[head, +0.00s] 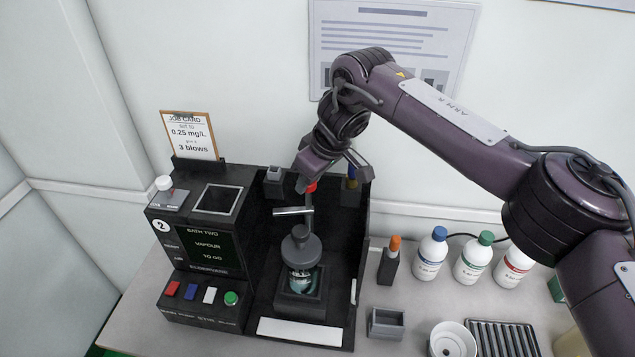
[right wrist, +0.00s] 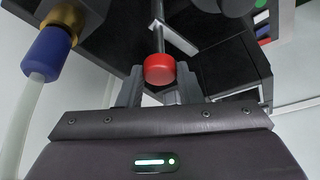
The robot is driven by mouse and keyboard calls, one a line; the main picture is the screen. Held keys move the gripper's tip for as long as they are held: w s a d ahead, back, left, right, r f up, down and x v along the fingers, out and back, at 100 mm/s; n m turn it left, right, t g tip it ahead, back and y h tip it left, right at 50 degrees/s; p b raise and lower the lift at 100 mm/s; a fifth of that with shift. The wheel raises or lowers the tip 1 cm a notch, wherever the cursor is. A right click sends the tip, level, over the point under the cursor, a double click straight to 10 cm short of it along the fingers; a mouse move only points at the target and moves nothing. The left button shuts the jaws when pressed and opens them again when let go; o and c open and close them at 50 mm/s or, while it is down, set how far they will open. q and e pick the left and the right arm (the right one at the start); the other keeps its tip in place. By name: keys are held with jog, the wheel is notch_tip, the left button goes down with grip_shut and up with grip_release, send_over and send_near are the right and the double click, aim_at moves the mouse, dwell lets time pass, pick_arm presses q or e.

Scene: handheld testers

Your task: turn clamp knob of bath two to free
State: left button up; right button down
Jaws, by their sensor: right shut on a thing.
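A metal crossbar (head: 293,211) sits on the rod. My left gripper is out of view.
A blue-collared fitting with a pale tube (right wrist: 47,57) is close to the gripper's left in the right wrist view. Reagent bottles (head: 431,256), an orange-tipped tester (head: 389,260) and a small grey tray (head: 385,322) stand to the right. A job card (head: 189,136) stands behind.

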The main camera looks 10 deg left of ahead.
jog(key=shift+s+r+m, duration=0.1)
jog(key=shift+m, duration=0.6)
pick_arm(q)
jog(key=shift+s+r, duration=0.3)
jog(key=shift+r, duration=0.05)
pick_arm(e)
jog(key=shift+m+t, duration=0.4)
jog(key=shift+m, duration=0.2)
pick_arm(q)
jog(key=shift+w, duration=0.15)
pick_arm(e)
jog(key=shift+h, duration=0.3)
jog(key=c, duration=1)
grip_release()
jog(key=shift+a, duration=0.1)
jog(key=shift+r, duration=0.3)
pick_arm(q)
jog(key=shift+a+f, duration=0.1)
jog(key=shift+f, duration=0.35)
pick_arm(e)
jog(key=v, duration=0.7)
jog(key=shift+s, duration=0.1)
